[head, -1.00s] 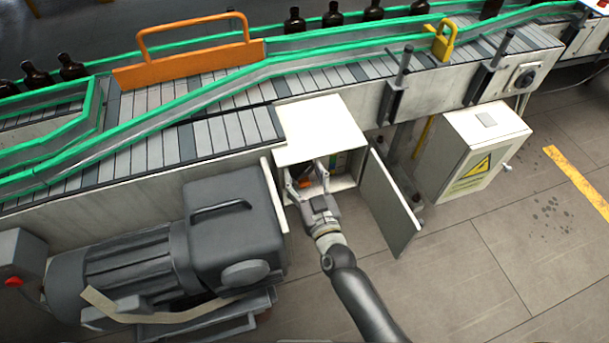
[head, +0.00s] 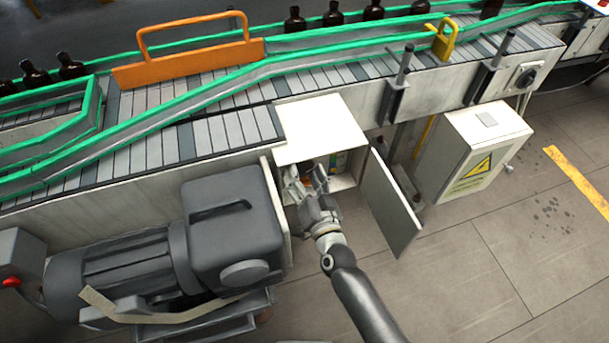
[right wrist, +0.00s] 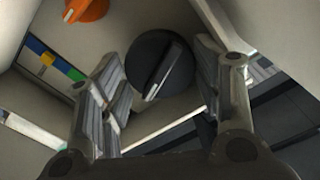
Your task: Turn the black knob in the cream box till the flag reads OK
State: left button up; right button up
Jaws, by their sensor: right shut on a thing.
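The cream box (head: 318,130) hangs under the conveyor with its doors open. My right gripper (head: 306,176) reaches into its front. In the right wrist view, the black knob (right wrist: 168,60) with a pale pointer line lies between the fingers of my right gripper (right wrist: 160,72), which is shut on it. The pointer line slants from upper right to lower left. My left gripper is not in view.
An orange knob (right wrist: 86,10) sits up and left of the black one. An open door (head: 390,205) stands right of the box, and a grey motor (head: 150,265) stands to its left. A cabinet with a warning sign (head: 470,155) is further right. Floor in front is clear.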

dwell(0.3)
jog(key=o, duration=0.7)
jog(key=shift+o, duration=0.2)
